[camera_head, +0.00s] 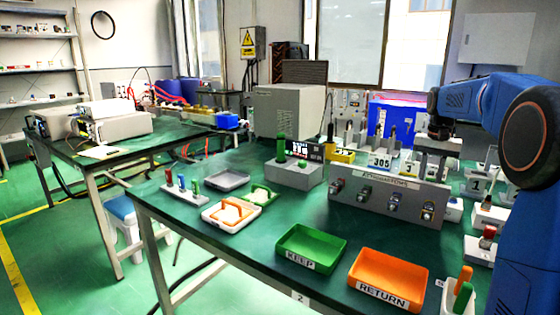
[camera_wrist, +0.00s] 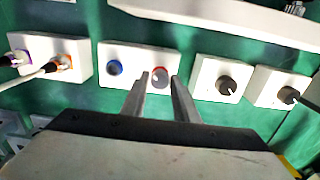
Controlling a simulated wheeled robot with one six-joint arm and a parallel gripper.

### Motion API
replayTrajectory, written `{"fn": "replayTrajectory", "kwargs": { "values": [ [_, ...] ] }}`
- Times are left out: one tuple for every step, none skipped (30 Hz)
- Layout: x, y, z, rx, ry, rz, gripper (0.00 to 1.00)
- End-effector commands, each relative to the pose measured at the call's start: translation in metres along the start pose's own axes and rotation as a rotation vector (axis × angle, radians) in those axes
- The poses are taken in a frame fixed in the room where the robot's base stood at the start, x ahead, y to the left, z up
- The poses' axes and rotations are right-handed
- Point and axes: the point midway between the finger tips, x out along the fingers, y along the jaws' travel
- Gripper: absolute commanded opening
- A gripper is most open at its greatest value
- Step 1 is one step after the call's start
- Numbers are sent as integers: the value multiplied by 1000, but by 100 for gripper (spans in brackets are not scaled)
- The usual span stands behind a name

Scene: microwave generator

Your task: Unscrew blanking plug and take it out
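In the wrist view a white box (camera_wrist: 138,60) carries a blue-ringed round fitting (camera_wrist: 114,67) and a red-ringed round fitting (camera_wrist: 159,72). Either could hold the blanking plug; I cannot tell which. My gripper (camera_wrist: 161,79) is open, its two grey fingers pointing at this box. The red-ringed fitting shows between the fingertips, the blue-ringed one left of them. Nothing is seen held, and I cannot tell the distance or any contact. In the head view my gripper (camera_head: 434,168) hangs behind the grey panel with several knobs (camera_head: 388,200), its fingertips partly hidden.
Left in the wrist view, a white box (camera_wrist: 50,62) has cables plugged in. White boxes with black knobs (camera_wrist: 225,78) stand right. In the head view a green KEEP tray (camera_head: 311,246) and an orange RETURN tray (camera_head: 389,279) lie at the table's front.

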Motion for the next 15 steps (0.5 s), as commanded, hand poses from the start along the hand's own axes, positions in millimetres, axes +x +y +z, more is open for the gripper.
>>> {"fn": "replayTrajectory", "kwargs": {
  "values": [
    [0, 0, 0, 0, 0, 0, 15],
    [0, 0, 0, 0, 0, 0, 7],
    [0, 0, 0, 0, 0, 0, 0],
    [0, 0, 0, 0, 0, 0, 0],
    [0, 0, 0, 0, 0, 0, 0],
    [0, 0, 0, 0, 0, 0, 0],
    [0, 0, 0, 0, 0, 0, 0],
    [0, 0, 0, 0, 0, 0, 0],
    [0, 0, 0, 0, 0, 0, 0],
    [-1, 0, 0, 0, 0, 0, 0],
    [-2, 0, 0, 0, 0, 0, 0],
    [-3, 0, 0, 0, 0, 0, 0],
    [-4, 0, 0, 0, 0, 0, 0],
    [-4, 0, 0, 0, 0, 0, 0],
    [-6, 0, 0, 0, 0, 0, 0]
  ]
}}
